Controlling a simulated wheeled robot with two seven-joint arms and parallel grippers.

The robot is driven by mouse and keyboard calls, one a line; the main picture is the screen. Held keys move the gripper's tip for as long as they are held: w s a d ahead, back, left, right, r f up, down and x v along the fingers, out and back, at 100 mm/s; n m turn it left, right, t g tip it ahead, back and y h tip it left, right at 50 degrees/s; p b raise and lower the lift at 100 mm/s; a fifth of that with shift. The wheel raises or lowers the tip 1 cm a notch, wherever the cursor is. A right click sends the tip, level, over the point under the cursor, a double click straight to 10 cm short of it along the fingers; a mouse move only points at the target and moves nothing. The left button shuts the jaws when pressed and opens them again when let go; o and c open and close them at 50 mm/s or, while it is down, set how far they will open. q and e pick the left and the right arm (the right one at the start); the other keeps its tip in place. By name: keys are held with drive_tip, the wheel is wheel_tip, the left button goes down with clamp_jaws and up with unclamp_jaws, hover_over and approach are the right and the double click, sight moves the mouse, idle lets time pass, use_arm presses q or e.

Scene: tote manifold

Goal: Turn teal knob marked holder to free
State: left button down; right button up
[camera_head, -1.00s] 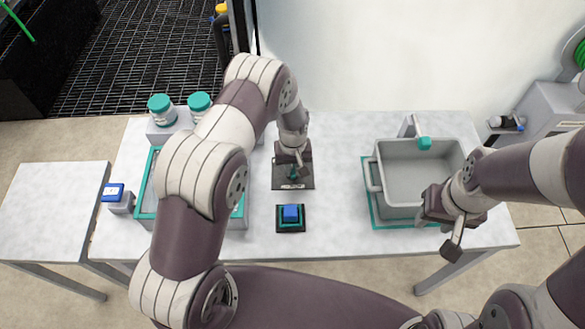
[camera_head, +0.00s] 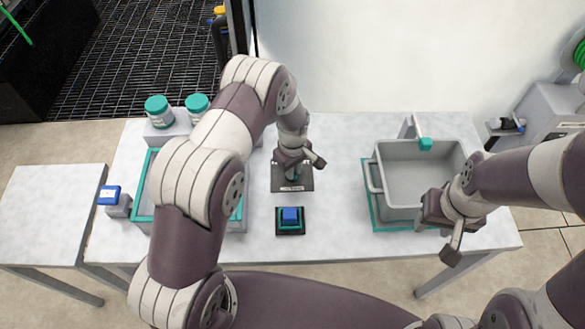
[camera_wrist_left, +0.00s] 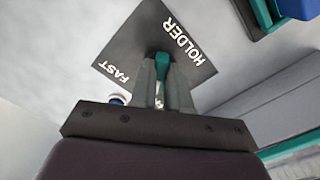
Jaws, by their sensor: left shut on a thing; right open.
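The teal knob (camera_wrist_left: 163,62) stands on a dark plate (camera_wrist_left: 200,70) lettered HOLDER on one side and FAST at a corner; no FREE lettering is readable. In the head view the plate (camera_head: 279,183) lies mid-table, with the knob mostly hidden under my left gripper (camera_head: 294,174). My left gripper points down, and in the left wrist view its two fingers (camera_wrist_left: 163,75) are shut on the knob from both sides. My right gripper (camera_head: 440,228) is open and empty, at the front right of the grey tote (camera_head: 378,178).
A blue button (camera_head: 290,215) on a dark base sits in front of the plate. The tote stands on a teal-edged mat at right. A teal-rimmed tray (camera_head: 143,190) lies at left, partly behind my left arm. Two teal-lidded jars (camera_head: 158,112) stand behind it. Table between plate and tote is clear.

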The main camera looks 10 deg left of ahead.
use_arm(q)
drive_tip(key=shift+w+r, duration=0.1)
drive_tip(key=shift+r, duration=0.05)
drive_tip(key=c, duration=1.1)
unclamp_jaws()
drive_tip(key=shift+d, duration=0.1)
wheel_tip(320, 180, up, 13)
drive_tip(key=b, duration=0.1)
